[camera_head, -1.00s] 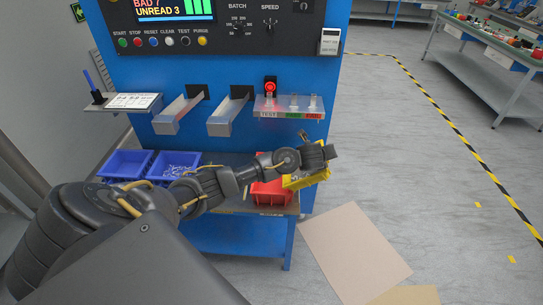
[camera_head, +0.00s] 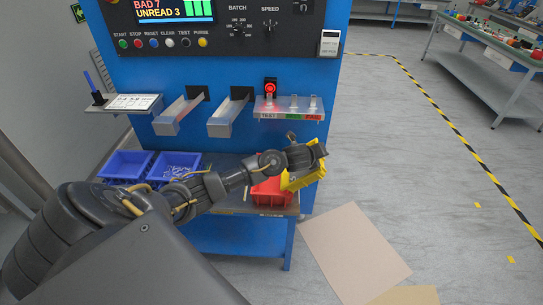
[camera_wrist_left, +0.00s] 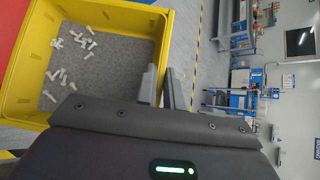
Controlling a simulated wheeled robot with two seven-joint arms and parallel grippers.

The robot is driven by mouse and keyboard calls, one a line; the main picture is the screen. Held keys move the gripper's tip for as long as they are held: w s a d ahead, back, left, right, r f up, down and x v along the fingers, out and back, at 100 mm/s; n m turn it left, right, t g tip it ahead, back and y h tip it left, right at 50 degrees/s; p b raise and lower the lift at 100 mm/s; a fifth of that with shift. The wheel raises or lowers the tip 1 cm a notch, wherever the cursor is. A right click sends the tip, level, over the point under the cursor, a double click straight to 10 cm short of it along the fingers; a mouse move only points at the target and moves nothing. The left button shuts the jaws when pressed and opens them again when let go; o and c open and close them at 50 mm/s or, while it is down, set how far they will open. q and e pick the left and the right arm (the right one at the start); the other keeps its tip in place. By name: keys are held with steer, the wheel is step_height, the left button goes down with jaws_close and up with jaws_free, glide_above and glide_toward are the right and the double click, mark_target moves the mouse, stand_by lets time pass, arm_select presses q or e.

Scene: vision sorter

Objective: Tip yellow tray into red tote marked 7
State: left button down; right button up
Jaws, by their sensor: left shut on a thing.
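The yellow tray (camera_head: 305,177) is held by my left gripper (camera_head: 320,148) above the right side of the red tote (camera_head: 268,194). The tray looks tilted in the head view. In the left wrist view my left gripper (camera_wrist_left: 160,88) is shut on the tray's side wall. There the tray (camera_wrist_left: 25,65) shows a grey floor with several small white screw-like parts lying on it. The red tote stands on the low shelf, partly hidden by my arm and the tray. I cannot read its mark. My right gripper is not in view.
Two blue bins (camera_head: 124,165) stand left of the tote, the right one holding small parts. Metal chutes (camera_head: 182,114) and a clear-fronted rack (camera_head: 288,107) jut out above. A tan mat (camera_head: 355,250) lies on the floor, with open floor to the right.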

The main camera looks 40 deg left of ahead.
arm_select(q)
steer(key=shift+s+a+r, duration=0.1)
steer(key=shift+s+a, duration=0.2)
steer(key=shift+a, duration=0.1)
steer(key=shift+s+a+r+n+t+h, duration=0.2)
steer(key=shift+a+r+n+t+h, duration=0.1)
steer(key=shift+s+a+r, duration=0.1)
steer(key=shift+s+a+r, duration=0.1)
steer(key=shift+a+r, duration=0.05)
steer(key=shift+a, duration=0.05)
steer(key=shift+s+a+r+n+t+h, duration=0.2)
steer(key=shift+r+n+t+h, duration=0.1)
steer(key=shift+t, duration=0.1)
steer(key=shift+s+a+t, duration=0.3)
steer(key=shift+s+a, duration=0.05)
steer(key=shift+a, duration=0.15)
steer(key=shift+s+a+f+n+t+h+b, duration=0.1)
steer(key=shift+s+a+n+t+h+b, duration=0.2)
steer(key=shift+s+a+n+h+b, duration=0.15)
stand_by(0.3)
steer(key=shift+s+a+r, duration=0.2)
steer(key=shift+s+a, duration=0.05)
steer(key=shift+a, duration=0.2)
steer(key=shift+s+a+r+n+t+b, duration=0.2)
steer(key=shift+s+a+n+t+b, duration=0.2)
steer(key=shift+a+n+t, duration=0.1)
